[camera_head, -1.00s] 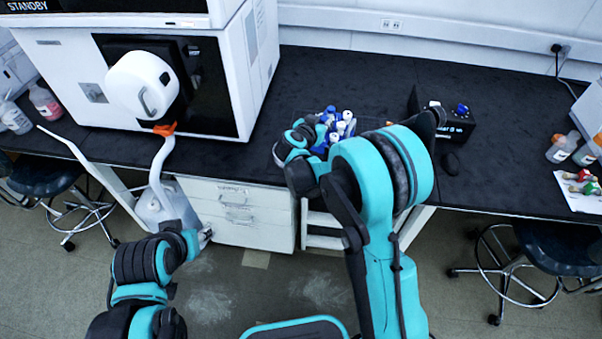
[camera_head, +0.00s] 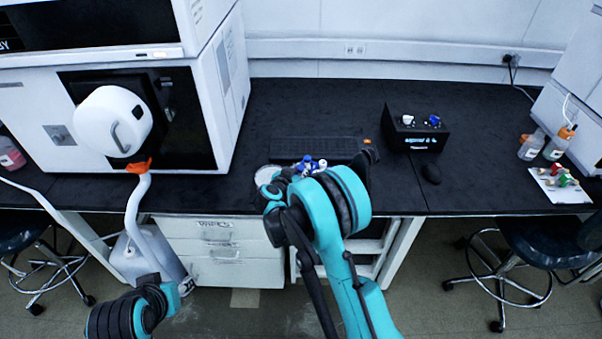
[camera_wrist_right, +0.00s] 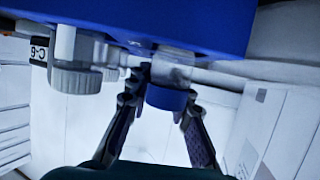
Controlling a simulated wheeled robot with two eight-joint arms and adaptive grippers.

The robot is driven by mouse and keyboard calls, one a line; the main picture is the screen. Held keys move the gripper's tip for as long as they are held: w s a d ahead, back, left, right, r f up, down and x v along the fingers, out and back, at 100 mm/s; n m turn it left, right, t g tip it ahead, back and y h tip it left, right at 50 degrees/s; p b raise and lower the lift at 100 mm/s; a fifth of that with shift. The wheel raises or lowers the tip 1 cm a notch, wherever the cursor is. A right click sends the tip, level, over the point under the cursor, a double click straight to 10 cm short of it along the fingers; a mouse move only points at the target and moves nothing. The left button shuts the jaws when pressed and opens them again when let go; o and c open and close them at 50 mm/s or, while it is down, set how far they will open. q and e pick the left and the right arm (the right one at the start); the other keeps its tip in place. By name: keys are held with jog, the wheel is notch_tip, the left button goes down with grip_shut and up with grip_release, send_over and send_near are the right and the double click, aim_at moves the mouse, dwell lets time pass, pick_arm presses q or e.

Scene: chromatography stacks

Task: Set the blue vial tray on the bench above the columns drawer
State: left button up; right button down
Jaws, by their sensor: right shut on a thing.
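The blue vial tray (camera_wrist_right: 180,20) fills the top of the right wrist view, with a vial under a blue cap (camera_wrist_right: 166,98) between the finger outlines. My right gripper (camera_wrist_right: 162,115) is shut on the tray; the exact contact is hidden. In the head view my right arm hides most of the tray, and only blue and white vial caps (camera_head: 308,165) show, near the bench's front edge. Their height over the bench (camera_head: 290,110) is unclear. White drawers (camera_head: 225,250) are below; their labels are unreadable. My left gripper (camera_head: 186,287) is low in front of them, its jaw state unclear.
A keyboard (camera_head: 315,149) lies just behind the caps. A black box (camera_head: 415,130) and a mouse (camera_head: 431,173) are to the right. A large white instrument (camera_head: 205,90) stands left. Bare bench lies behind the keyboard.

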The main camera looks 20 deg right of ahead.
jog(key=shift+r, duration=0.1)
jog(key=c, duration=1.4)
grip_release()
jog(key=shift+o, duration=0.2)
